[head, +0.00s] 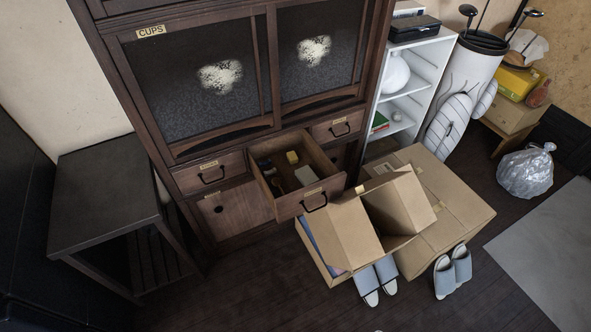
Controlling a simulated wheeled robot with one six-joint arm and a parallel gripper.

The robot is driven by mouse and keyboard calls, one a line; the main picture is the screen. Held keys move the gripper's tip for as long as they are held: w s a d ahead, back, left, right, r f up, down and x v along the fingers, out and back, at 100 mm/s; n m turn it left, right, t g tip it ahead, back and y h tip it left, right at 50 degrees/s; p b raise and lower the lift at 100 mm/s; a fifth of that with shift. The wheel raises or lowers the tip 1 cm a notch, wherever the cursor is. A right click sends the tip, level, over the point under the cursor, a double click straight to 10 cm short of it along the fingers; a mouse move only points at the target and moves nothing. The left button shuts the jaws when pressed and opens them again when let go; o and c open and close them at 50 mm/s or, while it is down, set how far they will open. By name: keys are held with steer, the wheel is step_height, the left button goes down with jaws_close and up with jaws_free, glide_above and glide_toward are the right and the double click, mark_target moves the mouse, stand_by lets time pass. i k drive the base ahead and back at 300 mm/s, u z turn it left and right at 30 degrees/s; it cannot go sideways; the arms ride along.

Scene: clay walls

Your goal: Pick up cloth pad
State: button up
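The cloth pad cannot be picked out for certain. An open drawer (328,187) of the dark wooden cabinet holds several small things. One is a pale grey flat block (306,175) near the drawer's front right. Another is a small yellow item (292,157) toward the back. Darker items lie at the drawer's left side and are too small to tell apart. My gripper is not in this view.
An open cardboard box (353,231) stands right below the drawer, flaps up, beside a closed box (440,198). Blue-grey slippers (453,271) lie on the floor. A dark side table (100,195) stands left. White shelves (409,84) stand right. The front floor is mostly clear.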

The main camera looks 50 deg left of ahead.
mark_target(305, 175)
steer(key=u, duration=0.6)
steer(key=i, duration=0.6)
steer(key=u, duration=0.95)
steer(key=i, duration=0.3)
steer(key=u, duration=0.35)
